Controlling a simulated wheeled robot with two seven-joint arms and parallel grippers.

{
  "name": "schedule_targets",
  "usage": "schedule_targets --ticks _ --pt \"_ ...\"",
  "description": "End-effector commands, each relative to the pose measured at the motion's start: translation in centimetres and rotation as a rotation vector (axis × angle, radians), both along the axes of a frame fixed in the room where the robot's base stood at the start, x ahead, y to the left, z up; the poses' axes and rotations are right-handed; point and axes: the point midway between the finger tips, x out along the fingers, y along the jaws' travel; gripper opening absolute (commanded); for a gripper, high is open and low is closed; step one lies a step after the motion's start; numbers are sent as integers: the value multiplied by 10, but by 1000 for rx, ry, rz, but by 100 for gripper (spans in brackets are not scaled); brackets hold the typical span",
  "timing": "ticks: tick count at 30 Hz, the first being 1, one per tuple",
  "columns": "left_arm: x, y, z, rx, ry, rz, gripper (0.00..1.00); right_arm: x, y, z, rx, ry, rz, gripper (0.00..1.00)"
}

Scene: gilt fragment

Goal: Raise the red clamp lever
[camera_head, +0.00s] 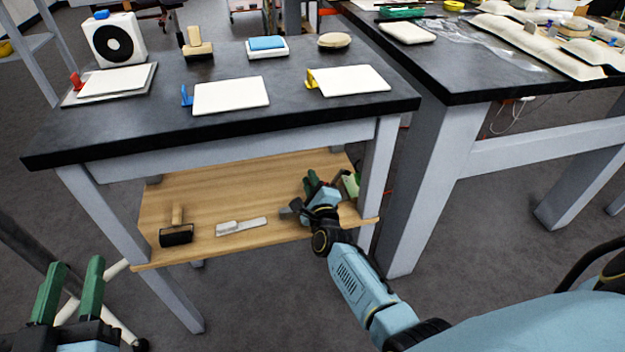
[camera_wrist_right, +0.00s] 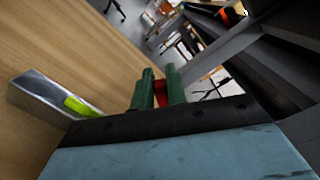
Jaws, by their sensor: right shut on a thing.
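A small red clamp-like piece (camera_head: 76,81) stands at the left edge of a white sheet on a grey plate (camera_head: 145,80), on the dark tabletop; neither gripper is near it. My right gripper (camera_head: 312,182) is low, at the right end of the wooden shelf under the table. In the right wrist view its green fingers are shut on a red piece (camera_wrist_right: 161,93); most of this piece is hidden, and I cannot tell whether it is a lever. My left gripper (camera_head: 70,285) is in front of the table at lower left, fingers apart and empty.
A table leg (camera_head: 378,160) stands close right of my right gripper. Blue (camera_head: 186,95) and yellow (camera_head: 310,78) pieces stand by white slabs on the tabletop.

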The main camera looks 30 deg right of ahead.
Motion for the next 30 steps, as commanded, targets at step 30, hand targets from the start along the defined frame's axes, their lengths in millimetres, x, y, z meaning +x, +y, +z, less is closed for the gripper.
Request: schedule_targets --ticks 30 --pt "0 -1 3 -3 -8 -2 36 -1 1 -1 -22 6 1 36"
